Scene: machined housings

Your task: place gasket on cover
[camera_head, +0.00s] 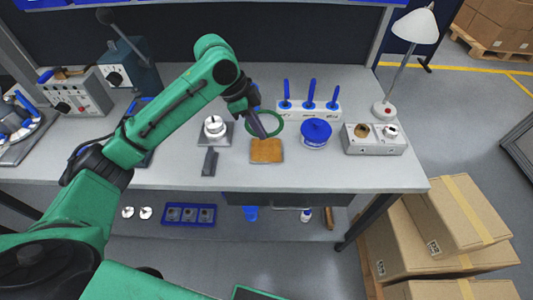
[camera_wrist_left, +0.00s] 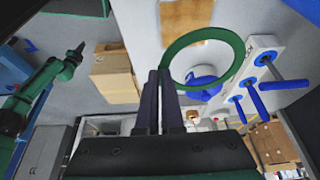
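The gasket is a thin green ring (camera_head: 281,121), seen above the bench in the head view. My left gripper (camera_head: 263,132) is shut on its rim. In the left wrist view the gasket (camera_wrist_left: 240,51) extends right from the nearly touching fingertips (camera_wrist_left: 160,72). A round metal part (camera_head: 214,126), possibly the cover, sits on a grey square base left of the gripper; I cannot be sure that it is the cover. My right arm shows at the left of the wrist view, with its gripper (camera_wrist_left: 76,49) small and empty-looking; its opening is unclear.
A brown pad (camera_head: 266,151) lies just below the gasket. A blue tub (camera_head: 316,134), a white rack with blue-handled tools (camera_head: 310,109) and a grey block with round parts (camera_head: 374,147) stand to the right. A dark grey piece (camera_head: 210,162) lies before the metal part.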

